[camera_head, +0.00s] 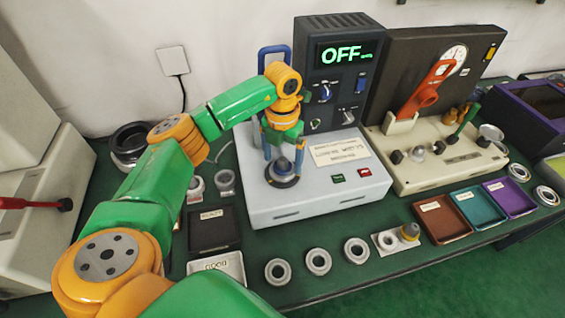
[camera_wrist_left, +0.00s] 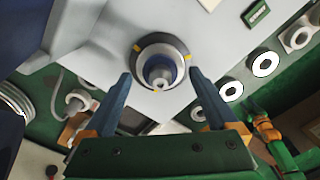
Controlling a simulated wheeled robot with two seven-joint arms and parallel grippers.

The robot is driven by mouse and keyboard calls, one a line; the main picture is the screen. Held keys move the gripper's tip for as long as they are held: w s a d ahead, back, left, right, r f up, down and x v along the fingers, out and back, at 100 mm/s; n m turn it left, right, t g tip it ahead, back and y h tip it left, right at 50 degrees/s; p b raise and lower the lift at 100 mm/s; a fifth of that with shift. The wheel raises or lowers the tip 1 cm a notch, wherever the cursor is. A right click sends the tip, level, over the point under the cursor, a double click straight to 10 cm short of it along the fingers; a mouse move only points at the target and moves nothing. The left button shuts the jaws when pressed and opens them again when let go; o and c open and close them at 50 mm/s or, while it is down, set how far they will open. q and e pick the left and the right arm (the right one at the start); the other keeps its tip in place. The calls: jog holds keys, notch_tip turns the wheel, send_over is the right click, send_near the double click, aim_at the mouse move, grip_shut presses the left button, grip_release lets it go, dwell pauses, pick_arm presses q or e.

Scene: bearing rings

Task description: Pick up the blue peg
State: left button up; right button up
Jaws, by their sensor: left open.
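The blue peg (camera_wrist_left: 161,72) stands upright in a dark round seat on the light grey plate of the test machine. In the wrist view, I look down on its stepped grey top and blue body. In the head view, the peg (camera_head: 283,166) shows as a grey cone-like top between my fingers. My left gripper (camera_head: 283,155) points down over the machine, open, with one blue finger on each side of the peg. In the wrist view, the fingers of this gripper (camera_wrist_left: 159,85) stay apart from the peg.
The machine's dark panel (camera_head: 340,75) reads OFF and rises behind the gripper. Several rings (camera_head: 318,261) lie along the table's front. Dark (camera_head: 212,230) and coloured trays (camera_head: 445,218) stand left and right. A second machine (camera_head: 435,160) stands at right.

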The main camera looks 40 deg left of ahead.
pick_arm(q)
jog(key=shift+f, duration=0.3)
grip_shut()
jog(key=shift+r, duration=0.1)
